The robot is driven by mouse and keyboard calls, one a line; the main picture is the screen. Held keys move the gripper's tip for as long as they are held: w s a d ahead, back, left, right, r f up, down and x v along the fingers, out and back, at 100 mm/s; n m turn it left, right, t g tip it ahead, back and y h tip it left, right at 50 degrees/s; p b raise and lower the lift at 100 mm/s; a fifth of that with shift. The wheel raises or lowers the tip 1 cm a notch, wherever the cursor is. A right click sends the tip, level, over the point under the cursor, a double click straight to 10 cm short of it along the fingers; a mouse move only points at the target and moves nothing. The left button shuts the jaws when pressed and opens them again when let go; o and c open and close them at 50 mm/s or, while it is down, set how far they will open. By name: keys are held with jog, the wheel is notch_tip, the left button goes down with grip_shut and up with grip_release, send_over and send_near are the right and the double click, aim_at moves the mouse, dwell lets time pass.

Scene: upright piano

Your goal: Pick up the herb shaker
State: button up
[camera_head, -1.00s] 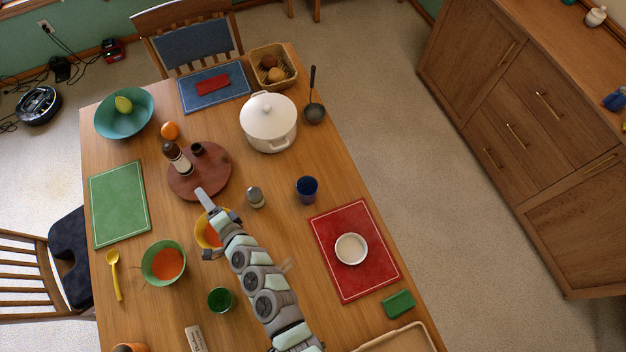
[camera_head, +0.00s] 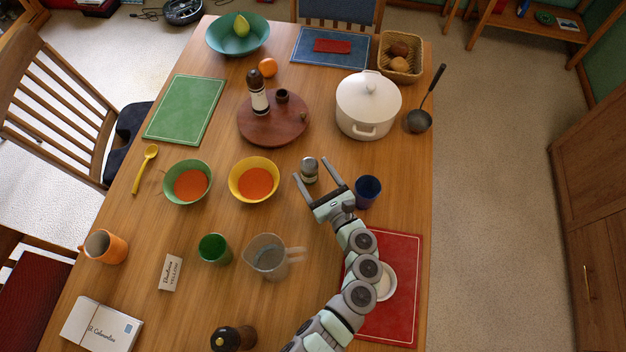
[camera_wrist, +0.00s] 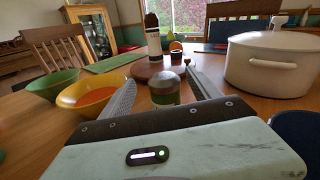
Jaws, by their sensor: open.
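The herb shaker (camera_head: 309,167) is a small jar with a grey metal cap, upright on the wooden table. It also shows in the wrist view (camera_wrist: 165,90), with a green band and darker contents. My gripper (camera_head: 311,174) is open, and its two long grey fingers reach toward the shaker, one on each side. In the wrist view the shaker appears between the fingers (camera_wrist: 160,82), near their tips, and nothing is gripped. The shaker's lower part is hidden behind the gripper body in the wrist view. I cannot tell whether a finger touches it.
The dark blue cup (camera_head: 367,191) stands close to the right of my gripper. The yellow bowl (camera_head: 233,183) of orange soup is to the left. The white pot (camera_head: 352,112) and the round wooden board (camera_head: 250,128) with a bottle are behind. My arm crosses the red mat (camera_head: 405,270).

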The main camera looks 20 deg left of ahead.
aim_at(305, 159)
jog(key=shift+s+d+f+m+y+b, duration=0.1)
jog(key=shift+d+f+m+y+b, duration=0.2)
jog(key=shift+d+f+m+b, duration=0.35)
jog(key=shift+a+f, duration=0.1)
jog(key=shift+a, duration=0.05)
jog(key=b+x, duration=0.2)
jog(key=x, duration=0.5)
jog(key=shift+a, duration=0.15)
jog(key=shift+c, duration=0.5)
jog(key=c, duration=1.4)
